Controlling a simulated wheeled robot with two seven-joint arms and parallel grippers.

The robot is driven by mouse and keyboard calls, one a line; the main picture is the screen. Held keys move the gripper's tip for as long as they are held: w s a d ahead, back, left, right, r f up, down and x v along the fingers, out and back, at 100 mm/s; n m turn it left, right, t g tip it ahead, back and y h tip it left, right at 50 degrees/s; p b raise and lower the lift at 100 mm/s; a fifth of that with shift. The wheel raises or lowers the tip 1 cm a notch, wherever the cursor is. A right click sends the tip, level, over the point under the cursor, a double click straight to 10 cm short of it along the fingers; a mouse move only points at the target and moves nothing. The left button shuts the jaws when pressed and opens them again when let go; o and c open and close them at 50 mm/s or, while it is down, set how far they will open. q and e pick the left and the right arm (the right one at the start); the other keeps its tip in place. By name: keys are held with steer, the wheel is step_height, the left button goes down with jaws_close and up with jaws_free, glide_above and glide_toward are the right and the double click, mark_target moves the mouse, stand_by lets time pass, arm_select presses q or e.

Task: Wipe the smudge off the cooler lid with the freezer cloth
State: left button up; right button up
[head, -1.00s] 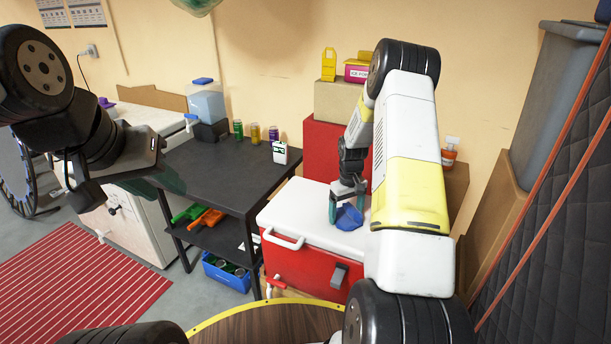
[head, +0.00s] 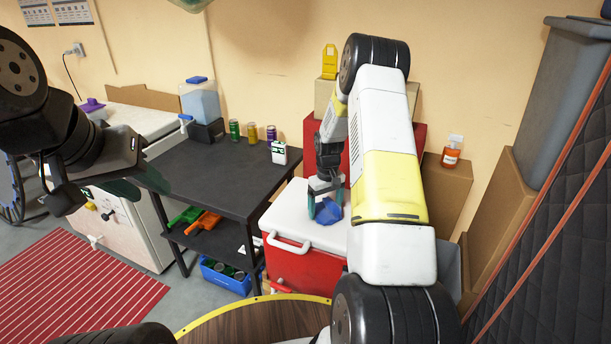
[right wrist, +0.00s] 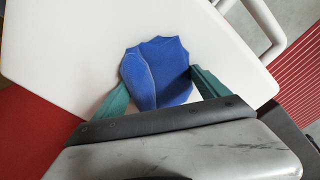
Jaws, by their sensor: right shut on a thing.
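The cooler has a red body (head: 290,262) and a white lid (head: 287,212), and stands right of the dark table. My right gripper (head: 325,209) points down over the lid, shut on the crumpled blue freezer cloth (head: 329,212). In the right wrist view the cloth (right wrist: 160,72) bulges between the teal fingers and lies against or just above the white lid (right wrist: 85,40). No smudge shows on the visible lid; my arm and the cloth hide part of it. My left gripper (head: 132,185) hangs at the left, away from the cooler; its finger gap is unclear.
The dark table (head: 215,170) holds several cans and a small white-and-green box (head: 279,152). A red box (head: 410,135) stands behind the cooler. An orange bottle (head: 451,152) sits on a cardboard box to the right. A round wooden top (head: 255,322) lies in front.

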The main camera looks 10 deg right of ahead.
steer(key=shift+w+a, duration=0.25)
steer(key=shift+a, duration=0.1)
steer(key=shift+w+a+r, duration=0.15)
steer(key=r, duration=0.2)
steer(key=shift+s+r, duration=0.2)
steer(key=shift+r, duration=2.75)
